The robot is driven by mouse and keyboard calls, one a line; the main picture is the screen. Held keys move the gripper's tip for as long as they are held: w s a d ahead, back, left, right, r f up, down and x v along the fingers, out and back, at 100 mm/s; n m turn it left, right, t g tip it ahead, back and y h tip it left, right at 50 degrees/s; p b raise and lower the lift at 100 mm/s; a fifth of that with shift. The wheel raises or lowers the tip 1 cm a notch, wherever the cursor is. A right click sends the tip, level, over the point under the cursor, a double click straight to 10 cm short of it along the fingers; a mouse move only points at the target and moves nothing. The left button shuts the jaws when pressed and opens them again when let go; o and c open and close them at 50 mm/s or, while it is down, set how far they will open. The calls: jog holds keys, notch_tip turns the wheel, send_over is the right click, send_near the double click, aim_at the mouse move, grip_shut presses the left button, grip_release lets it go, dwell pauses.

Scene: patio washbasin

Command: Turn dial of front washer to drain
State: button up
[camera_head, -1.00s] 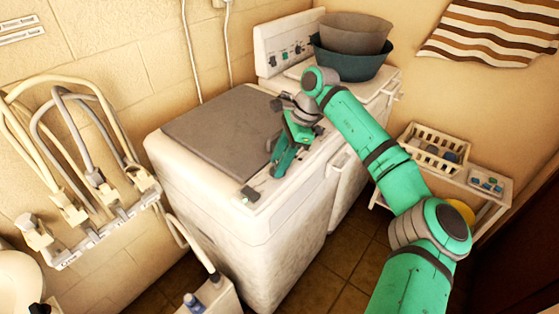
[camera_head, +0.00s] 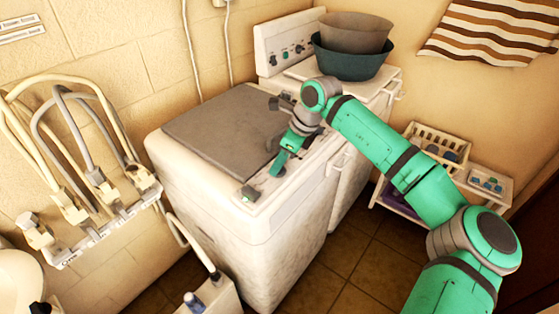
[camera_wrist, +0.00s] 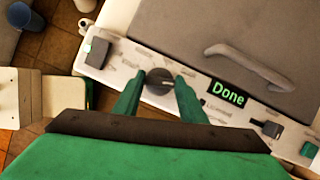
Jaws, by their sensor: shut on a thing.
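The front washer (camera_head: 225,207) is a worn white machine with a grey lid and a control strip along its right edge. In the wrist view its dial (camera_wrist: 158,76) is a dark round knob with a light mark pointing roughly to the right. My gripper (camera_wrist: 158,88) has one green finger on each side of the dial and is shut on it. In the head view my gripper (camera_head: 280,163) is over the middle of the strip and hides the dial. Beside the dial, a display (camera_wrist: 228,94) reads "Done" in green. The small labels are too blurred to read.
A second washer (camera_head: 283,50) stands behind, bearing two stacked basins (camera_head: 350,62). A rack with pipes (camera_head: 90,225) is on the left wall. A low shelf with a basket (camera_head: 440,145) stands right. Tiled floor is open in front.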

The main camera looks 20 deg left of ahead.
jog(key=shift+m, duration=0.5)
jog(key=o, duration=1.1)
jog(key=shift+s, duration=0.1)
jog(key=shift+c, duration=0.2)
jog(key=v, duration=1.1)
jog(key=shift+s, duration=0.2)
jog(key=shift+a, duration=0.2)
